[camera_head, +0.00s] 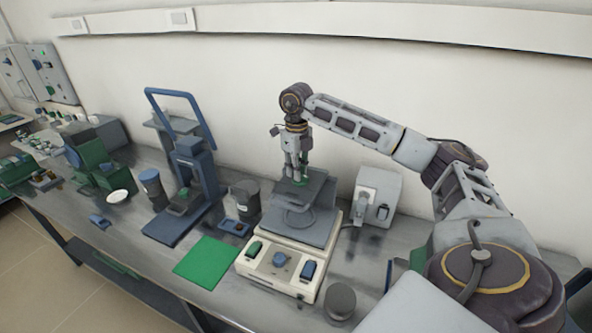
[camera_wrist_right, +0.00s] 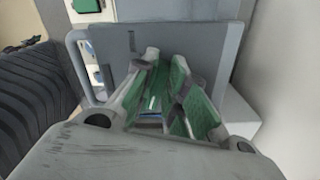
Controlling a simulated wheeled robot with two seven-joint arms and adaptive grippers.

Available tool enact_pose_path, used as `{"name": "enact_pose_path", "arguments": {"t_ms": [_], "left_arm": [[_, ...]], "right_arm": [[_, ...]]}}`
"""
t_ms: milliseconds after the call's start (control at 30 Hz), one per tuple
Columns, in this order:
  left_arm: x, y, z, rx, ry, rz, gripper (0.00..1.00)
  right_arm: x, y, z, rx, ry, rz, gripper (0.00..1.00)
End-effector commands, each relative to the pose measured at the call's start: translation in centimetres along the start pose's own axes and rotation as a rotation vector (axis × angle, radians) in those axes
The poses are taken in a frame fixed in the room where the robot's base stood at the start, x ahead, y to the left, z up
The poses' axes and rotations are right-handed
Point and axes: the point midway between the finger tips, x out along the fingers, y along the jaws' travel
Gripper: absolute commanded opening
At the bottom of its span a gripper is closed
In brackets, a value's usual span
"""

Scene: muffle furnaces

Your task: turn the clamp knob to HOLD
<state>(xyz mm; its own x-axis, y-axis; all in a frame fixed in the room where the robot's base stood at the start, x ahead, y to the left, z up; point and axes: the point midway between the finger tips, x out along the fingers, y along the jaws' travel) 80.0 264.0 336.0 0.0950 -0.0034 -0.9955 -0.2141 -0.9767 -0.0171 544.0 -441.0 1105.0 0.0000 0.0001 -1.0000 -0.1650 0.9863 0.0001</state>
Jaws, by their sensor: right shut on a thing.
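A cream bench device (camera_head: 246,267) with a grey plate on top stands on the bench. Its front panel carries a round blue knob (camera_head: 280,260) between a green switch (camera_head: 254,248) and a blue switch (camera_head: 308,270). No lettering is readable, so I cannot tell the knob's setting. My right gripper (camera_head: 301,180) points down at the back of the grey plate (camera_head: 322,193), away from the blue knob. In the wrist view its green-padded fingers (camera_wrist_right: 168,115) are close together over the grey plate (camera_wrist_right: 222,50). What they grip is hidden. My left gripper is out of view.
A green mat (camera_head: 207,262) lies left of the device. A blue press-like stand (camera_head: 188,170) and a dark jar (camera_head: 245,199) stand behind the mat. A grey cylinder (camera_head: 340,300) stands at the device's front right. A pale box (camera_head: 377,190) stands at its right rear.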

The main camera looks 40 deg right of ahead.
Motion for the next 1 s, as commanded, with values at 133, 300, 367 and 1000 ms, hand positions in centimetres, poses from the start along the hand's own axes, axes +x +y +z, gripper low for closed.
{"name": "enact_pose_path", "arguments": {"t_ms": [133, 300, 367, 1000], "left_arm": [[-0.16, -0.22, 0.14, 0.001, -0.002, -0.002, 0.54], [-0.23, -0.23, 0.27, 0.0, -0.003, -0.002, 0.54], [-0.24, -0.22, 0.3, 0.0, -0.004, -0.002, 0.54], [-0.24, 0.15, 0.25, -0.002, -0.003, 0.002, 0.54]], "right_arm": [[-0.06, -0.14, 0.04, 0.072, -0.002, -0.001, 0.0], [-0.05, -0.23, 0.03, 0.124, -0.002, -0.001, 0.0], [-0.06, -0.25, 0.04, 0.133, -0.003, -0.001, 0.0], [-0.06, -0.25, 0.02, 0.142, -0.002, -0.001, 0.35]]}}
